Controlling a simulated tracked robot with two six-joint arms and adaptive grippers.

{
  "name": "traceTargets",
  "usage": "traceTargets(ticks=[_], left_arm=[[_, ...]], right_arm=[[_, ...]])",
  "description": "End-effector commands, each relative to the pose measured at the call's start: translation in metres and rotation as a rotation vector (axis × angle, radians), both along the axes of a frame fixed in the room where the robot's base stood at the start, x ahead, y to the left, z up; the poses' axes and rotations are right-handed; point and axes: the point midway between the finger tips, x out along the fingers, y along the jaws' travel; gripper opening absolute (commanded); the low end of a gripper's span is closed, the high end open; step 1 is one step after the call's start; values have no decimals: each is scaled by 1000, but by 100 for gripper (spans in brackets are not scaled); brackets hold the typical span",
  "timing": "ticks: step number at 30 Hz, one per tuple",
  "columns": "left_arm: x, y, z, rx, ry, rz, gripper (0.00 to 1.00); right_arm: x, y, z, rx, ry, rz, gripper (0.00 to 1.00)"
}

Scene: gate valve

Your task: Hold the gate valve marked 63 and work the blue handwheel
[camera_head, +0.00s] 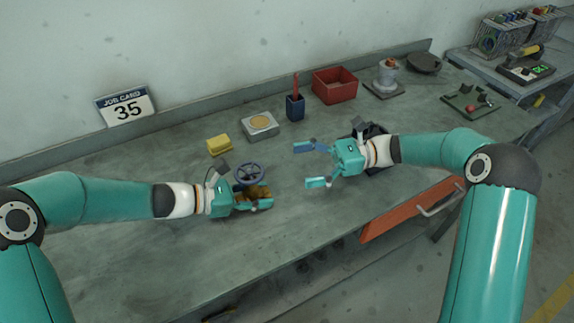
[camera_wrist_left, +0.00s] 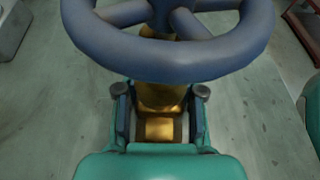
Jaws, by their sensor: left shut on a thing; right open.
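The gate valve has a brass body (camera_head: 254,192) and a blue handwheel (camera_head: 249,174) on top, standing on the bench. My left gripper (camera_head: 258,204) is shut on the brass body, below the handwheel. In the left wrist view the handwheel (camera_wrist_left: 168,65) fills the top, and the brass body (camera_wrist_left: 160,97) sits between the fingers. No number on the valve is legible. My right gripper (camera_head: 309,164) is open and empty, to the right of the handwheel and apart from it, fingers pointing left.
A job card (camera_head: 126,106) at the back reads 35. Along the back of the bench (camera_head: 130,255) are a yellow block (camera_head: 219,145), a grey box (camera_head: 260,126), a blue cup (camera_head: 295,108) and a red bin (camera_head: 335,85). A dark tray is partly behind my right gripper. An orange drawer (camera_head: 410,210) stands open in front.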

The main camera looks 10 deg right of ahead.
Motion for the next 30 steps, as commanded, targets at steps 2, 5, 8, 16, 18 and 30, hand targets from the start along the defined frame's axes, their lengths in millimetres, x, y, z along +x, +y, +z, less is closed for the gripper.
traceTargets(ticks=[2, 5, 8, 16, 18, 30], left_arm=[[0, 0, 0, 0, 1, 0, 0], [0, 0, 0, 0, 0, 1, 0], [0, 0, 0, 0, 0, 1, 0], [0, 0, 0, 0, 0, 1, 57], [0, 0, 0, 0, 0, 1, 68], [0, 4, 2, -1, -1, 2, 68]], right_arm=[[0, -3, 0, 0, 0, 0, 92], [0, -4, 0, 0, 1, 0, 92], [0, -4, 0, 0, 1, 0, 92], [0, -4, 0, 1, 1, 0, 92], [0, -4, 0, 1, 1, 0, 92], [0, -4, 0, 1, 1, 0, 92]])
